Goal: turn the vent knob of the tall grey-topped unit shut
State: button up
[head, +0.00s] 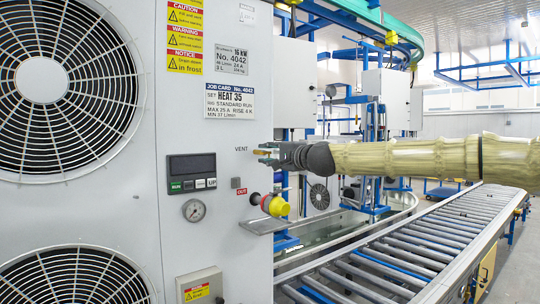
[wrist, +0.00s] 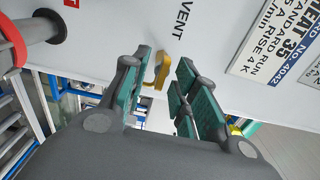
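The unit (head: 225,190) is a tall pale grey cabinet filling the left of the head view; its top is out of view. Its vent knob, a small brass-yellow lever (wrist: 162,70), sticks out from the panel beside the printed word VENT. My gripper (head: 270,155) is level with the VENT label at the panel, and its dark fingers partly hide the knob in the head view. In the wrist view my gripper (wrist: 164,60) is open, its green-padded fingers on either side of the knob, with gaps visible. I cannot tell whether the fingertips touch the panel.
Below the knob, a yellow-and-red fitting (head: 275,205) juts out by the OUT label. A display with buttons (head: 192,173) and a round gauge (head: 194,210) sit left of it. A roller conveyor (head: 400,250) runs along the right, under my arm.

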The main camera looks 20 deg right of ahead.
jog(key=shift+s, duration=0.1)
jog(key=v, duration=1.2)
jog(key=shift+d, duration=0.1)
dwell(0.6)
